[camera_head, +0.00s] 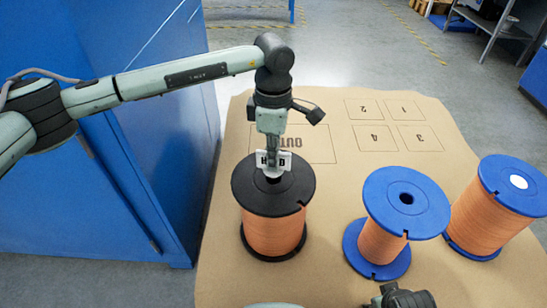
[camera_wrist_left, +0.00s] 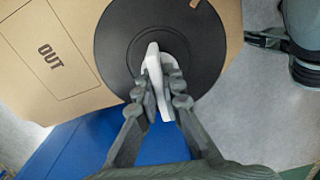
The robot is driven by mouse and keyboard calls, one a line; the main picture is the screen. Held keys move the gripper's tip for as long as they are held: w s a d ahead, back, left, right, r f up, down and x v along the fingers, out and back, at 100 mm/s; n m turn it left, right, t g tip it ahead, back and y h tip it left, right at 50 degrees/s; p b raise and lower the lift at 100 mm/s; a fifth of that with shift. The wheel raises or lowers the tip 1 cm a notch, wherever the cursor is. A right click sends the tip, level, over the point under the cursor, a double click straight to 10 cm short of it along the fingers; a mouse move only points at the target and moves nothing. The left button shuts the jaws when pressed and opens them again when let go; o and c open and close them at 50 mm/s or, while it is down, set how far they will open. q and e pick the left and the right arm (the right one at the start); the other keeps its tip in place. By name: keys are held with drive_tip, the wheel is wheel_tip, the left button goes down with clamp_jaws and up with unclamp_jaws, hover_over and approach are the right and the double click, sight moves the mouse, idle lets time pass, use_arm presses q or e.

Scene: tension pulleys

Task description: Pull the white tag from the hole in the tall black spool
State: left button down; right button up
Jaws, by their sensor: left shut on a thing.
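The black spool (camera_head: 250,190), wound with orange line, stands upright at the left of the brown table. In the left wrist view the fingers (camera_wrist_left: 163,88) pinch the white tag (camera_wrist_left: 153,68) over the black flange (camera_wrist_left: 120,40). I cannot tell how far the tag's lower end sits in the hole. Part of my right gripper (camera_head: 400,297) shows at the bottom edge; its fingertips are unclear.
A blue-flanged orange spool (camera_head: 385,195) stands to the right, and another one (camera_head: 515,180) with a white spot on top stands further right. The table (camera_head: 330,270) has a marked OUT area (camera_head: 318,150) and numbered squares, all clear. A blue cabinet (camera_head: 150,180) stands close on the left.

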use_arm(q)
drive_tip(key=shift+r, duration=0.15)
drive_tip(key=shift+r+p, duration=0.65)
drive_tip(key=shift+r, duration=1.3)
use_arm(e)
drive_tip(key=shift+r, duration=0.65)
use_arm(q)
drive_tip(key=shift+a+m, duration=0.3)
drive_tip(key=shift+a, duration=0.2)
drive_tip(key=s+a+m, duration=0.2)
drive_tip(key=a+m, duration=0.6)
drive_tip(key=s+a+r+m, duration=0.1)
drive_tip(key=s+a+m, duration=0.2)
drive_tip(key=a+m, duration=0.4)
drive_tip(key=shift+s+a+r+m, duration=0.15)
drive_tip(key=shift+a+r+m, duration=0.2)
drive_tip(key=shift+a, duration=0.8)
use_arm(e)
wheel_tip(320, 180, down, 7)
drive_tip(key=s, duration=0.2)
drive_tip(key=shift+d+f, duration=0.2)
